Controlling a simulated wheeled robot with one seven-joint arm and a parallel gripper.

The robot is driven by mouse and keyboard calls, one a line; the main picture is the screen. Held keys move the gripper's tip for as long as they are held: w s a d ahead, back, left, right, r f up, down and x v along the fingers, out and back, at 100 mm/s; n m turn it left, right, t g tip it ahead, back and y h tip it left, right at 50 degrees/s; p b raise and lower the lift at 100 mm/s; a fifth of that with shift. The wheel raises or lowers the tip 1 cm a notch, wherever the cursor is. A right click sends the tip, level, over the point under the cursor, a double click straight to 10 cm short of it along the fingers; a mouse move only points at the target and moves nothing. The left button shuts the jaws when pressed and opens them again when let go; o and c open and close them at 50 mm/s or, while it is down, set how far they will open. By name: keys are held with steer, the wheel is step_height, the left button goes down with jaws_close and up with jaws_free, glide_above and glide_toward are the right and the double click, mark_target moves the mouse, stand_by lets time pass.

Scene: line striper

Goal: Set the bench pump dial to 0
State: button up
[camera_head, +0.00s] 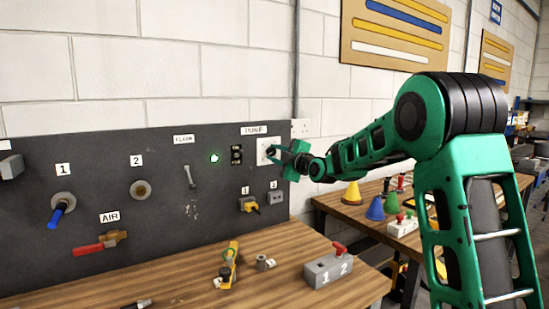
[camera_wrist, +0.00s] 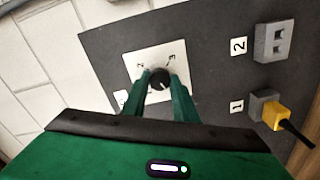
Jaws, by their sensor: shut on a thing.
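The pump dial is a round black knob (camera_wrist: 159,77) on a white square plate (camera_wrist: 136,62). Marks that look like 2 and 3 show near the knob in the wrist view, turned sideways. The pointer's setting is too small to read. In the head view the white plate (camera_head: 262,146) sits under the PUMP label (camera_head: 254,130) at the right end of the dark panel. My gripper (camera_wrist: 161,84) has a green finger on either side of the knob and is shut on it. In the head view my gripper (camera_head: 277,154) hides part of the dial.
A black switch (camera_head: 236,154) is left of the plate. Below are grey socket 2 (camera_head: 276,196) and socket 1 with a yellow plug (camera_head: 248,205). Coloured cones stand on the table at right.

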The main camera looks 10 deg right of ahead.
steer(key=shift+f+n, duration=0.25)
steer(key=shift+n, duration=0.8)
steer(key=shift+f+n, duration=0.2)
steer(key=shift+n, duration=0.85)
steer(key=o, duration=1.1)
steer(key=shift+c, duration=0.2)
steer(key=shift+r, duration=0.2)
steer(key=v, duration=1)
steer(key=shift+s+d, duration=0.15)
steer(key=shift+s, duration=0.15)
